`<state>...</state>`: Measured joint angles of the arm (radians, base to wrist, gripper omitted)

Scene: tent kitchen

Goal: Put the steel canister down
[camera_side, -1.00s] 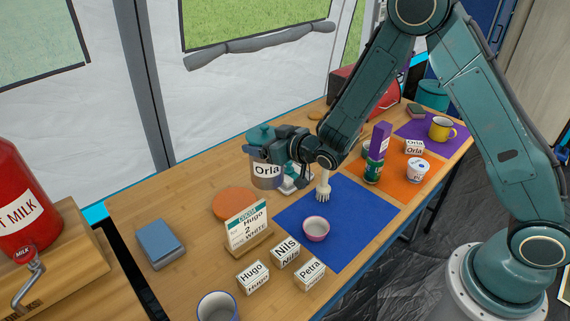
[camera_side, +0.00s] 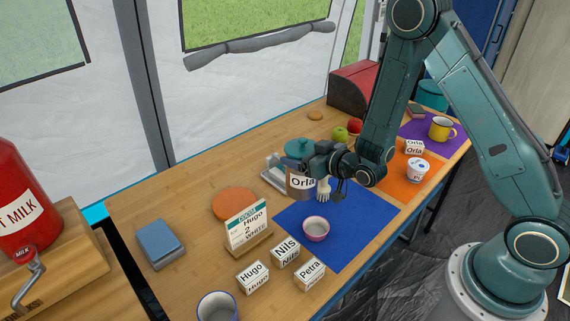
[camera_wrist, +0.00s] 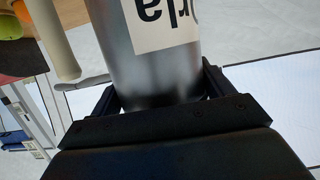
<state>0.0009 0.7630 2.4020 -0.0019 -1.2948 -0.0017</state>
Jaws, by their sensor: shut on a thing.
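The steel canister (camera_side: 300,184) has a teal lid and a label reading "Orla". My gripper (camera_side: 318,168) is shut on it and holds it upright by its side. In the side view it appears over the back edge of the blue mat (camera_side: 350,226); whether its base touches anything is hard to tell. In the wrist view the canister (camera_wrist: 150,75) fills the middle between the two fingers, its label upside down.
A pink bowl (camera_side: 316,228), name blocks (camera_side: 285,251) and a cocoa card (camera_side: 247,224) stand in front. Bare wood lies behind left.

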